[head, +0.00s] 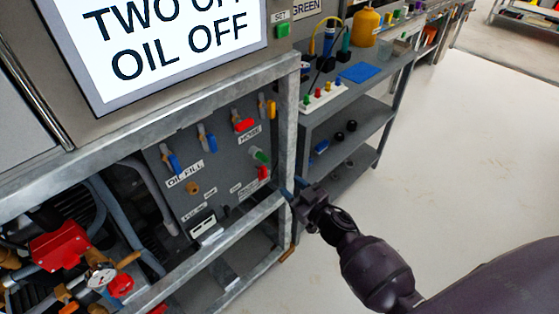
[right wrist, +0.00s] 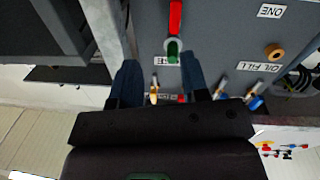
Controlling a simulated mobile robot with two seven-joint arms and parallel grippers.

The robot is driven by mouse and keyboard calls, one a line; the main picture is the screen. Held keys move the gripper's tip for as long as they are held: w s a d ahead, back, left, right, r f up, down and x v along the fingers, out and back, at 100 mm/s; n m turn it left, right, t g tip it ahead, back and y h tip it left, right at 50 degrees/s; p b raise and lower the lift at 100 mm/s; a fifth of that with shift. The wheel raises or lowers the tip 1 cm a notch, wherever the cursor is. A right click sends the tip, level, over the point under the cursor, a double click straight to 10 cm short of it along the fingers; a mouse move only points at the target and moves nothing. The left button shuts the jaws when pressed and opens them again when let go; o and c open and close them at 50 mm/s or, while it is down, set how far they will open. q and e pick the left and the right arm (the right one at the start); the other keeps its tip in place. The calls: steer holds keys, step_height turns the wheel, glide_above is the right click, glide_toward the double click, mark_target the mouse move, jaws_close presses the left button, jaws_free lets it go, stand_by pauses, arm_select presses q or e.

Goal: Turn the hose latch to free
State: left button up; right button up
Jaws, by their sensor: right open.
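The grey valve panel (head: 222,180) stands inside the metal frame at left. Beside its HOSE label (head: 250,135) are a red-handled valve (head: 243,125) and a yellow handle (head: 271,109); below it is a green and red piece (head: 259,156). The green and red piece also shows in the right wrist view (right wrist: 174,30). I cannot tell for sure which of these is the hose latch. My right gripper (head: 291,190) is open and empty at the right post of the frame, pointing toward the panel. In the right wrist view its blue fingers (right wrist: 158,65) stand apart. My left gripper is not in view.
The galvanized frame's right post (head: 288,140) stands close to my right gripper. Blue-handled valves (head: 173,163) sit at the panel's left, by the OIL FILL label. A grey shelf bench (head: 345,110) stands behind at right. The pale floor at right is clear.

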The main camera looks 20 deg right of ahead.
mark_target(266, 172)
steer(key=shift+m+y, duration=0.5)
steer(key=shift+y, duration=0.3)
steer(key=x, duration=0.3)
steer(key=b+x, duration=0.1)
steer(key=x, duration=0.2)
steer(key=a+b+x, duration=0.1)
steer(key=x, duration=0.2)
steer(key=shift+a+f, duration=0.1)
steer(key=shift+f, duration=0.15)
steer(key=shift+w+a, duration=0.2)
steer(key=shift+w, duration=0.25)
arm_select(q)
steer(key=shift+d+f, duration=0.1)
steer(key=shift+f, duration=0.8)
arm_select(e)
steer(key=shift+w+r, duration=0.15)
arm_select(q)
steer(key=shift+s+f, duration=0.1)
arm_select(e)
jaws_close()
